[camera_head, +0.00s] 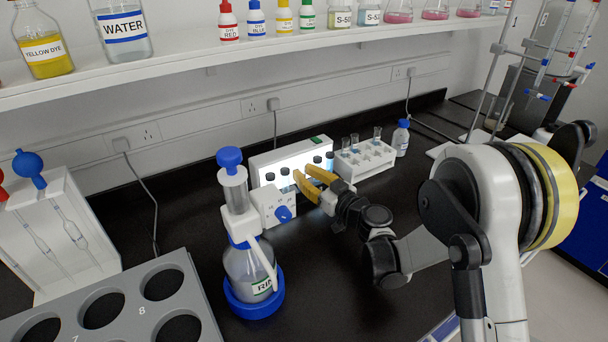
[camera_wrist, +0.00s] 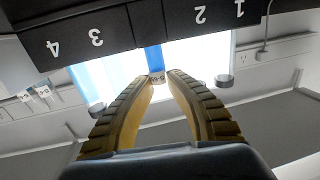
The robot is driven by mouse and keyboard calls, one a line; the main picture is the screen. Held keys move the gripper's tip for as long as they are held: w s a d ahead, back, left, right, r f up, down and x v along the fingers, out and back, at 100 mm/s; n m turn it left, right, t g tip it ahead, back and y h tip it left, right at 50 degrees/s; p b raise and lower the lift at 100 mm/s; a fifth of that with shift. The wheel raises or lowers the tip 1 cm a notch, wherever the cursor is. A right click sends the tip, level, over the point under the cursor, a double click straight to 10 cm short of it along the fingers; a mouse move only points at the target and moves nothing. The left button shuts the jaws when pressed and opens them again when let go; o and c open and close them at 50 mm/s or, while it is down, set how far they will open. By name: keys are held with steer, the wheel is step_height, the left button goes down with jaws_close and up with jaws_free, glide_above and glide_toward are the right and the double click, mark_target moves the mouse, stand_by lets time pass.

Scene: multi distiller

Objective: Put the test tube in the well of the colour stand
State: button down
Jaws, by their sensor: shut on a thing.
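My gripper (camera_head: 302,180) has yellow fingers and is in front of the lit colour stand (camera_head: 262,162), behind the bottle with the blue pump top. In the wrist view the fingertips (camera_wrist: 158,80) are closed on the labelled top of a test tube (camera_wrist: 155,58) with blue liquid. That view is upside down. The tube's lower end meets the stand's dark numbered front (camera_wrist: 75,42), between the marks 3 and 2; whether it is inside a well, I cannot tell. Dark-capped tubes (camera_head: 284,171) stand on both sides of my fingers.
A white rack (camera_head: 366,164) with several clear tubes stands right of the colour stand, beside a small blue-capped bottle (camera_head: 401,138). The rinse bottle (camera_head: 247,262) stands close at the front left. A grey holder with large holes (camera_head: 125,312) is at the lower left.

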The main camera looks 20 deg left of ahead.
steer(key=shift+f, duration=0.1)
steer(key=c, duration=1.7)
jaws_free()
steer(key=shift+f, duration=0.1)
steer(key=shift+o, duration=0.2)
steer(key=shift+d+r, duration=0.1)
steer(key=shift+r, duration=0.2)
steer(key=v, duration=1.1)
steer(key=shift+s+d, duration=0.25)
steer(key=shift+d, duration=0.1)
